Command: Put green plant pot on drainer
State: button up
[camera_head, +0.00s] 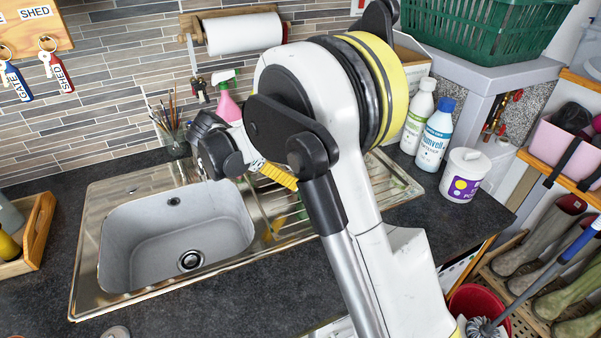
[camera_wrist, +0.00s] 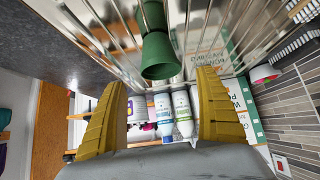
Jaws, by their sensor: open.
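The green plant pot (camera_wrist: 158,55) shows in the wrist view at the top centre, in front of the ridged steel drainer (camera_wrist: 105,35). A narrower green shape runs on above it and may be its reflection in the steel. I cannot tell for sure whether the pot touches the drainer. My gripper (camera_wrist: 163,79) is open, its yellow fingers apart on either side, with the pot between and just beyond the tips. In the head view the drainer (camera_head: 398,188) lies right of the sink. My arm covers much of it and hides the pot; one yellow finger shows.
The sink basin (camera_head: 150,245) is left of the drainer. A white bottle (camera_head: 418,115), a blue-capped bottle (camera_head: 434,140) and a white tub (camera_head: 465,175) stand right of it. A pink spray bottle (camera_head: 229,105) and a jar of brushes (camera_head: 172,135) stand behind.

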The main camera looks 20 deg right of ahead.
jog(key=s+a+r+n+t+y, duration=0.25)
jog(key=s+r+n+y, duration=0.25)
jog(key=s+r+n, duration=0.55)
jog(key=s+a+f+n+t+y, duration=0.1)
jog(key=s+n+t+y, duration=0.1)
jog(key=s, duration=0.5)
jog(key=s+a+f+n+t+y, duration=0.2)
jog(key=s+n, duration=0.3)
jog(key=s, duration=0.2)
jog(key=shift+a+t+p, duration=0.3)
jog(key=shift+t+p, duration=0.05)
jog(key=shift+s+n, duration=0.1)
jog(key=shift+n, duration=0.15)
